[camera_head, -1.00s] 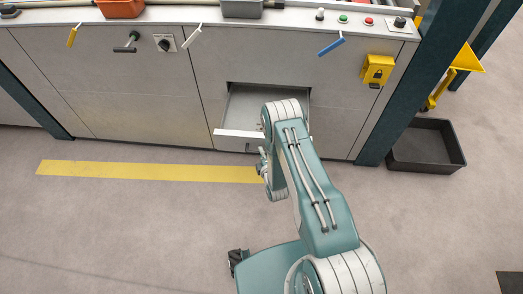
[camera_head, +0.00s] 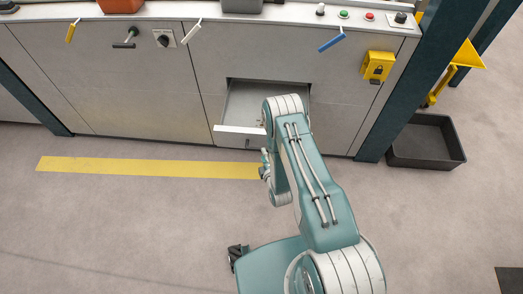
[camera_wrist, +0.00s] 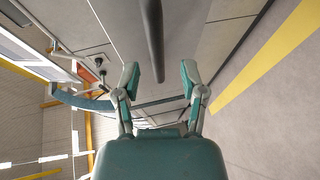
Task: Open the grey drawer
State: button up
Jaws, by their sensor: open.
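The grey drawer (camera_head: 230,142) stands pulled out from the lower front of the machine, with its pale inside visible from above. A small dark handle shows on its front, partly hidden by my arm. My gripper (camera_wrist: 159,76) is open, with its two teal-padded fingers spread apart. In the head view my gripper is mostly hidden by my arm, just in front of the drawer's right part. In the wrist view a dark bar (camera_wrist: 153,42), apparently the handle, runs down to between the fingertips. Neither finger visibly touches it.
A yellow floor strip (camera_head: 150,169) runs in front of the machine. A dark post (camera_head: 405,110) and a black open bin (camera_head: 427,143) stand at the right. A yellow lock box (camera_head: 377,67) and a T-handle (camera_head: 126,41) are on the panels. The floor at left is clear.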

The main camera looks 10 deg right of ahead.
jog(key=v, duration=0.8)
jog(key=shift+s, duration=0.2)
jog(key=shift+w, duration=0.1)
jog(key=w+r+m+g, duration=0.25)
jog(key=w+r, duration=0.35)
jog(key=r, duration=0.4)
jog(key=w+r+m+g, duration=0.1)
jog(key=w+r+m, duration=0.2)
jog(key=w+r, duration=0.5)
jog(key=s+d+r+m+g+h, duration=0.1)
jog(key=s+r+m+g, duration=0.2)
jog(key=r, duration=0.9)
jog(key=s+r+m, duration=0.5)
jog(key=s+r, duration=0.6)
jog(key=r, duration=0.1)
jog(key=s+r+m+g, duration=0.2)
jog(key=s+r, duration=0.1)
jog(key=s, duration=0.6)
jog(key=s+r+m+g, duration=0.1)
jog(key=s+r+m, duration=0.1)
jog(key=s, duration=0.7)
jog(key=shift+s+r+m+g, duration=0.35)
jog(key=shift+s+r, duration=0.05)
jog(key=shift+r, duration=0.4)
